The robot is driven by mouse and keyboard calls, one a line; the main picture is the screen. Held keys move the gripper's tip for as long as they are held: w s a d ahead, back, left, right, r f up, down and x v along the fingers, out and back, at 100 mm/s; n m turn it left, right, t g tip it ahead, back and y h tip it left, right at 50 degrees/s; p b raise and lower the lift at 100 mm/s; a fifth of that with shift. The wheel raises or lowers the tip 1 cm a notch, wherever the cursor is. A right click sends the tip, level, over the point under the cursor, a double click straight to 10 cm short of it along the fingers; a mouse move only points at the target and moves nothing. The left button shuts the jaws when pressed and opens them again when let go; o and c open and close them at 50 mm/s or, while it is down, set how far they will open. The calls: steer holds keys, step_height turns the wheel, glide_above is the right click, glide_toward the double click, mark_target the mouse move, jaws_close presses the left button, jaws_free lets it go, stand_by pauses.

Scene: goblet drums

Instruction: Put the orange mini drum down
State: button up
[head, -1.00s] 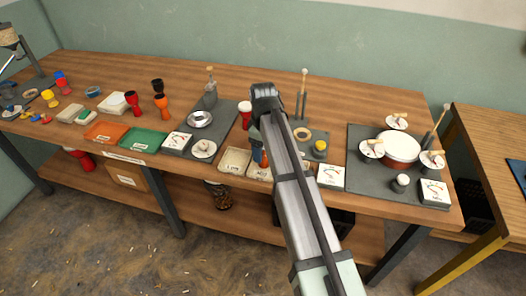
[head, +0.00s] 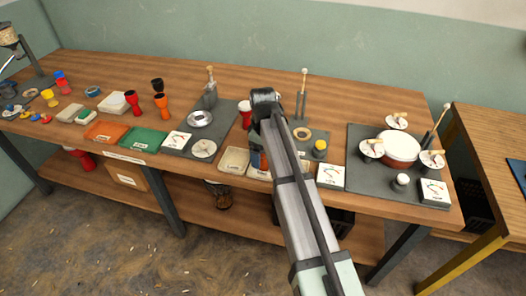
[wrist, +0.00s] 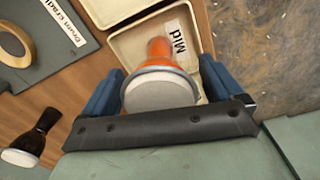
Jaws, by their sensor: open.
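The orange mini drum (wrist: 160,85) has a pale round head facing the wrist camera. It shows at the cream tray (wrist: 117,47) labelled "Mid"; whether its foot touches the tray floor I cannot tell. My gripper (wrist: 160,88) is open, with one blue finger on each side of the drum. The right finger looks close to its rim; contact is unclear. In the head view, my gripper (head: 260,150) is over the small trays, and my arm hides most of the drum and the Mid tray.
A grey plate (wrist: 60,60) labelled "Drum cradle" holds a ring. Another cream tray (head: 233,169) adjoins on the left in the head view, with a red drum (head: 245,116) behind. A meter card (head: 331,176) lies right of my arm.

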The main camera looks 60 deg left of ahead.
step_height(320, 180, up, 12)
steer(key=shift+r, duration=0.15)
stand_by(0.5)
